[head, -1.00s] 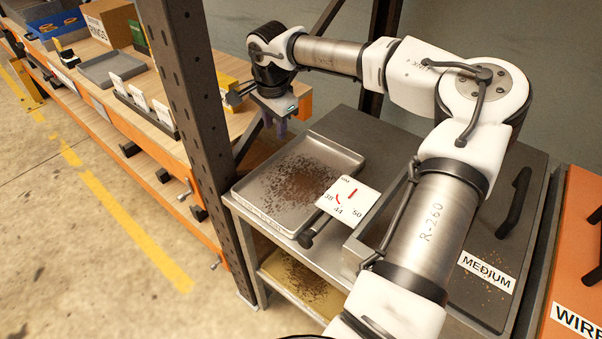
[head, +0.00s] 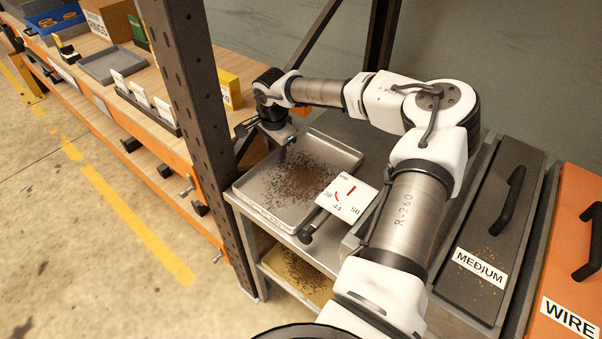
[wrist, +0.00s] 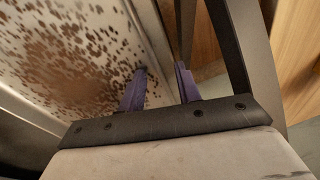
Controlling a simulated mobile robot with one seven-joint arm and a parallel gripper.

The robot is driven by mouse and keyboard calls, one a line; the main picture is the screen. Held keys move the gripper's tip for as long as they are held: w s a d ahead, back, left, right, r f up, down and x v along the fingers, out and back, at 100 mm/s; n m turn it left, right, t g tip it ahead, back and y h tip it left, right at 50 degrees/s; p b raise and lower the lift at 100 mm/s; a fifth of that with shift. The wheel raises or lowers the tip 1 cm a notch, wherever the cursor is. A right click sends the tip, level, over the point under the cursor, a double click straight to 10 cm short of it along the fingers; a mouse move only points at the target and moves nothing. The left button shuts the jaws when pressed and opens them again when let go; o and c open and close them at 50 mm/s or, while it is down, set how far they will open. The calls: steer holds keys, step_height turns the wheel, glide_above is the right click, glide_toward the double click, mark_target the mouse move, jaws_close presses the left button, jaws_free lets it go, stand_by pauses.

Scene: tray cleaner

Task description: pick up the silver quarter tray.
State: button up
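A silver tray (head: 335,151) covered with dark crumbs lies on the metal cleaner stand in the head view. Its crumb-covered floor and rim also show in the wrist view (wrist: 150,28). My gripper (head: 283,154) is low at the tray's far left edge. In the wrist view my gripper's two purple fingers (wrist: 161,75) are apart with nothing held between them. The left finger is over the tray's inside, and the right finger is outside the rim. I cannot tell whether either finger touches the rim.
A dark rack post (head: 200,110) stands close left of the tray. A white dial card (head: 346,198) is at its near right corner. A lower shelf holds a yellowish crumb-covered tray (head: 312,285). A grey tray (head: 112,63) lies on the left shelf. A box labelled MEDIUM (head: 490,225) is at right.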

steer(key=shift+c, duration=0.4)
jaws_close()
steer(key=shift+r, duration=0.15)
